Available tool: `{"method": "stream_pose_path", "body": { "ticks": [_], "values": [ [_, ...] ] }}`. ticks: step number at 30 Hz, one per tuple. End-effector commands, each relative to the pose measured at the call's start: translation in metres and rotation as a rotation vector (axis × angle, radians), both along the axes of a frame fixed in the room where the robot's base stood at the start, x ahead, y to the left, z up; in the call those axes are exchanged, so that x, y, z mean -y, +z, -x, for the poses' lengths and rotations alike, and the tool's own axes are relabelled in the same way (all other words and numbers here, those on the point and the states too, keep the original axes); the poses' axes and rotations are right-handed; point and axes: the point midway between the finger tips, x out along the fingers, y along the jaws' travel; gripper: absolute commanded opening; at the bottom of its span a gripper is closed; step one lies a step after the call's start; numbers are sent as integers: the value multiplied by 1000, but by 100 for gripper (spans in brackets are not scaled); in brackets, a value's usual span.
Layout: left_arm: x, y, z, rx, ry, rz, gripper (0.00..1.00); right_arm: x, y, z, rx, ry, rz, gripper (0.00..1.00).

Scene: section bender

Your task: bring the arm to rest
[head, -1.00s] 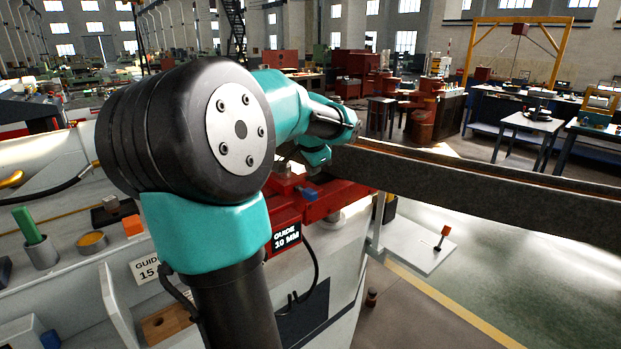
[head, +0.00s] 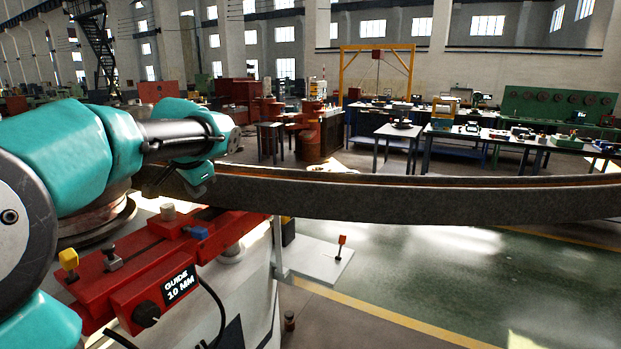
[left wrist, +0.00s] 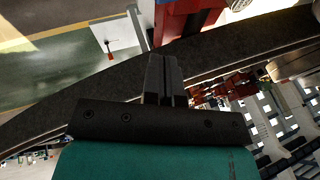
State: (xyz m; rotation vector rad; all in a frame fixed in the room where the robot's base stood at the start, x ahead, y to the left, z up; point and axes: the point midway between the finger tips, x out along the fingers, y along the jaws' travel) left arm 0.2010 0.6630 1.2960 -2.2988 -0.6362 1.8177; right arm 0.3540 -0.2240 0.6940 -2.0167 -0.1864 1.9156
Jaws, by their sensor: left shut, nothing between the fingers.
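My left arm comes in from the left in the head view, and its gripper (head: 198,182) is beside the near end of a long dark curved section (head: 400,200), above the red guide. In the left wrist view the fingers (left wrist: 165,62) are shut with nothing between them, and the section (left wrist: 60,95) passes behind them. I cannot tell whether they touch it. The red guide unit (head: 165,255), labelled "GUIDE 10 MM", sits on the machine below the gripper. My right gripper is not in view.
The section extends far right across the picture. A small white shelf with a red-topped lever (head: 339,246) juts from the machine. Work tables (head: 400,133) and a yellow gantry (head: 343,75) stand behind. The floor (head: 450,260) at right is open.

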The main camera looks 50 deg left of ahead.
Motion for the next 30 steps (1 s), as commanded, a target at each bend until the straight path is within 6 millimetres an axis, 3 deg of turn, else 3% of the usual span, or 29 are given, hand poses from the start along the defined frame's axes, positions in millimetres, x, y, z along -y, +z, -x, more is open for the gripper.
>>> {"method": "stream_pose_path", "body": {
  "ticks": [4, 8, 14, 21, 30],
  "values": [
    [0, -9, -9, 2, -11, 12, 0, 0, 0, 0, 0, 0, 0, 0],
    [1, -37, -38, 11, -43, 46, 0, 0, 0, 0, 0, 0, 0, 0],
    [19, -117, -112, 39, -121, 150, 0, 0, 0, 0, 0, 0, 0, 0],
    [71, -225, -190, 67, -192, 296, 0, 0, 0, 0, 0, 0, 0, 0],
    [165, -351, -246, 73, -227, 474, 0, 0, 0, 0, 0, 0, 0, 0]
  ]
}}
